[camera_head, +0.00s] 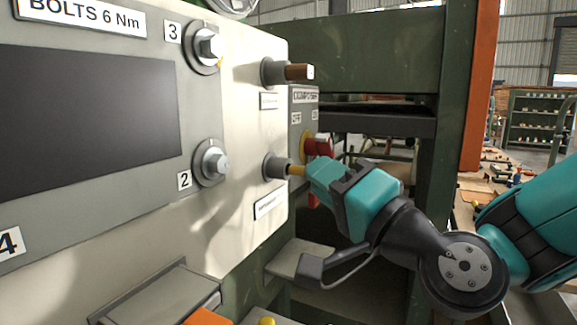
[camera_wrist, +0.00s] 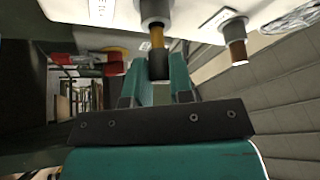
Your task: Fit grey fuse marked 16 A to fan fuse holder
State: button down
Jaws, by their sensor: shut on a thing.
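My gripper (camera_head: 303,172) is at the lower of two round grey fuse holders (camera_head: 277,167) on the cream panel. It is shut on a fuse with a yellow-orange body (camera_head: 296,170). In the wrist view the fuse (camera_wrist: 157,38) has a dark end between my fingertips (camera_wrist: 160,68), and its other end meets the holder (camera_wrist: 155,10). I cannot tell how deep it sits. I can read no marking on it and see no grey on its body. The upper holder (camera_head: 272,72) has a brown fuse (camera_head: 299,72) sticking out. The holders' labels are too small to read.
A red and yellow switch (camera_head: 320,145) is close behind my gripper. A ledge (camera_head: 300,258) juts out below. A green frame (camera_head: 450,130) stands behind.

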jog(key=shift+w+a+p, duration=0.3)
jog(key=shift+a+p, duration=0.2)
jog(key=shift+a, duration=0.15)
jog(key=shift+w+a+p, duration=0.25)
jog(key=shift+a+p, duration=0.25)
jog(key=shift+a, duration=0.15)
dwell(0.5)
jog(key=c, duration=0.9)
grip_release()
